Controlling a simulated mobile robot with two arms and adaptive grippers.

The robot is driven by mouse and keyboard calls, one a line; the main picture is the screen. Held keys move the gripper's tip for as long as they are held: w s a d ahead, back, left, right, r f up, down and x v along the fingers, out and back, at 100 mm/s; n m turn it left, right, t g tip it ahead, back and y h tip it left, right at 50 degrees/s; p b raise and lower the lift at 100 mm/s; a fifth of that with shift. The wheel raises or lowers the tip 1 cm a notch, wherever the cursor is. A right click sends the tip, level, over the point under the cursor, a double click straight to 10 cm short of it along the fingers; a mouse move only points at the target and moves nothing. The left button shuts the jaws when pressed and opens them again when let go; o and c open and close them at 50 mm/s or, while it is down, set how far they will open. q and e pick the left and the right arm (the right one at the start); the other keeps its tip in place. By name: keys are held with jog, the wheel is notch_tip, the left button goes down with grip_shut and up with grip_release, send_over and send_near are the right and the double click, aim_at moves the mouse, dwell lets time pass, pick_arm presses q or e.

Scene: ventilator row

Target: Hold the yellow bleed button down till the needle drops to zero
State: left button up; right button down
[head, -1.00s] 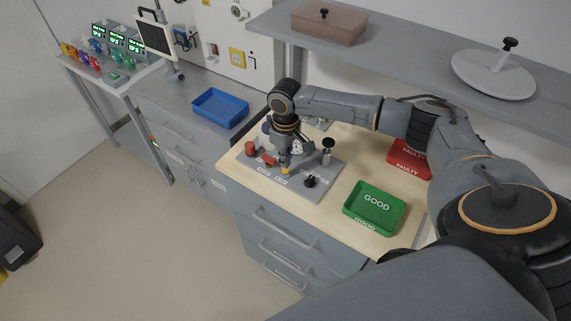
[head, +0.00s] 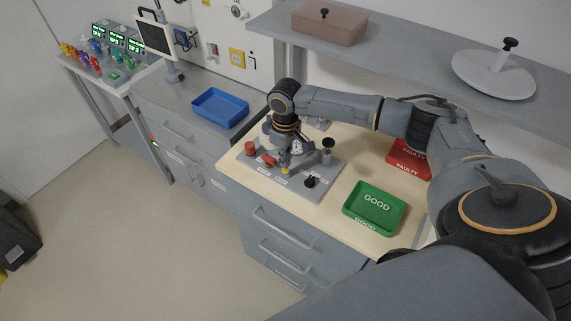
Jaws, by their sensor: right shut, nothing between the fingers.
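The grey test panel (head: 300,188) lies on the wooden bench top. The yellow bleed button (head: 285,171) shows as a small yellow spot near the panel's front middle. My right gripper (head: 285,166) is shut and empty, pointing down right at the yellow button; I cannot tell whether it is pressing it. A small white-faced gauge (head: 297,147) shows just behind the gripper, partly covered by it; its needle is too small to read. My left gripper is not in view.
On the panel are a red knob (head: 250,148), a red lever (head: 269,161) and a black knob (head: 310,182). A green GOOD tray (head: 354,223) stands to the right, a red FAULTY tray (head: 397,165) behind. A blue tray (head: 220,117) sits on the left counter.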

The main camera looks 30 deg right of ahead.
jog(key=shift+f+b, duration=0.4)
jog(key=shift+f, duration=0.75)
jog(key=shift+r, duration=0.1)
dwell(1.2)
notch_tip(320, 180, up, 6)
jog(key=p, duration=0.6)
jog(key=shift+p, duration=0.3)
